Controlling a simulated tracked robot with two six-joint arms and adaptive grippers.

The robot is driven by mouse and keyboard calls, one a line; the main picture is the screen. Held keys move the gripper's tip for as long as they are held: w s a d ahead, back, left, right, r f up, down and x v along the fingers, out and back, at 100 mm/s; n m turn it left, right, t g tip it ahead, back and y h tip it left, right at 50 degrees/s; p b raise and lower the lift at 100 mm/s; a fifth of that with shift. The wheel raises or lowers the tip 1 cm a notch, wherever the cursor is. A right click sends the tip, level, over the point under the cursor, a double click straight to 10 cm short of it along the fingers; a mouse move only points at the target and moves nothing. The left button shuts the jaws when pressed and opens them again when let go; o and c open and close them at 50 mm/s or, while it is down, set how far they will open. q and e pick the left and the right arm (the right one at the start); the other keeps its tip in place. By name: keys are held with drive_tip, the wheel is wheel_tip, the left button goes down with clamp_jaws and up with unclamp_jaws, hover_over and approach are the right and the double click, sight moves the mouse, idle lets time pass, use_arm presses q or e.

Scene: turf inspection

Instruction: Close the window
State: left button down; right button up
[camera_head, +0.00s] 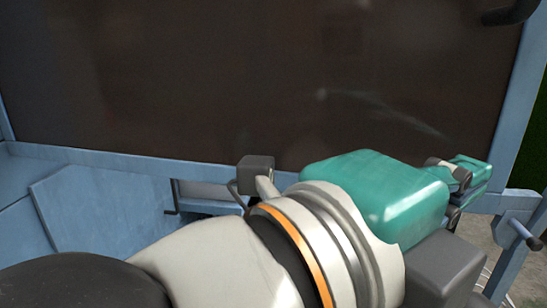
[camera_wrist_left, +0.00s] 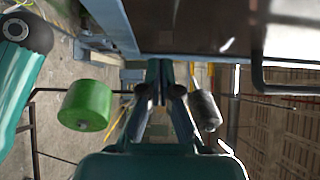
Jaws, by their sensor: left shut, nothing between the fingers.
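The window (camera_head: 260,70) is a large dark pane in a blue-grey frame (camera_head: 110,160) and fills most of the head view. Its pane also shows at the top of the left wrist view (camera_wrist_left: 190,22). A black piece, perhaps a handle, (camera_head: 510,14) shows at the top right corner of the head view. My left gripper (camera_head: 484,172), teal, is shut and empty near the lower right corner of the window frame. In the left wrist view its fingers (camera_wrist_left: 160,72) meet at the middle, beside the frame's edge. Whether they touch the frame I cannot tell. My right gripper is not in view.
A blue bracket (camera_head: 518,240) stands at the lower right, and blue panels (camera_head: 100,210) lie below the window at left. In the left wrist view, a green roller (camera_wrist_left: 86,105) and a dark bent bar (camera_wrist_left: 257,65) flank the gripper. Concrete floor shows beyond.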

use_arm(q)
drive_tip(key=shift+w+d+f, duration=0.1)
drive_tip(key=shift+w+d, duration=0.15)
drive_tip(key=shift+w, duration=0.3)
